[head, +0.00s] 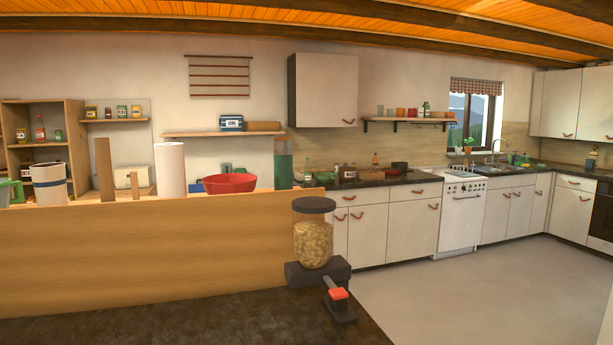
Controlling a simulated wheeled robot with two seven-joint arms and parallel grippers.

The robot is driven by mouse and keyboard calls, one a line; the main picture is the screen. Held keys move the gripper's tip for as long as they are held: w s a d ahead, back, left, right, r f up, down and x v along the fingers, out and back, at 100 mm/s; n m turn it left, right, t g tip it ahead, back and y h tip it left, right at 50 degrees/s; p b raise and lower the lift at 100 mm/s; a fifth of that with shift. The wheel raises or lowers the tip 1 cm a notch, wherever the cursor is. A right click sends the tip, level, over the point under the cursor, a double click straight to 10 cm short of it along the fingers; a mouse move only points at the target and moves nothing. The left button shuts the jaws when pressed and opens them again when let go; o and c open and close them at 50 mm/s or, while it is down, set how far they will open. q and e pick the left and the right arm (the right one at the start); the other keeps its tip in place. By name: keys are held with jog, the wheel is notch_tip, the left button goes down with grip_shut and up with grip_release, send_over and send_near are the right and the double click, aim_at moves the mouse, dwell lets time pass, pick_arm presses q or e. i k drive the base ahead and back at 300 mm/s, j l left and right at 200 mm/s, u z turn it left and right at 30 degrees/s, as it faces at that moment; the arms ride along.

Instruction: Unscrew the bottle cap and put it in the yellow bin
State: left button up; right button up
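No yellow bin shows in the head view, and neither of my grippers is in view. Several bottles show, and I cannot tell which one the task means. A red bottle (40,131) stands in the wooden shelf unit at the left. A tall green bottle-like container (283,160) stands behind the wooden panel near the middle; its base is hidden. A small brown bottle (375,161) stands on the far counter. The caps are too small to make out clearly.
A jar-topped device (313,242) with a red-tipped part stands at the right end of the dark near counter (180,318). A wooden panel (140,245) rises behind it. A red bowl (230,184) and paper roll (170,170) stand beyond. The grey floor (470,295) is clear at right.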

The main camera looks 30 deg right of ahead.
aim_at(308, 169)
jog(key=z, duration=0.8)
jog(key=i+l+z, duration=0.1)
jog(key=l+z, duration=0.25)
jog(key=l, duration=0.15)
jog(key=i+l+z, duration=0.3)
jog(key=l, duration=0.15)
jog(key=i+l+z, duration=0.1)
jog(key=l+z, duration=0.25)
jog(key=i+l+z, duration=0.8)
jog(key=i+l+u, duration=0.1)
jog(key=i+u, duration=0.2)
jog(key=i, duration=0.15)
jog(key=i+l+u, duration=0.3)
jog(key=i, duration=0.2)
jog(key=i+j+u, duration=0.2)
jog(key=i+u, duration=0.25)
jog(key=i+j+u, duration=0.1)
jog(key=i+u, duration=0.75)
jog(key=i+l+u, duration=0.2)
jog(key=i, duration=1.15)
jog(key=j, duration=0.1)
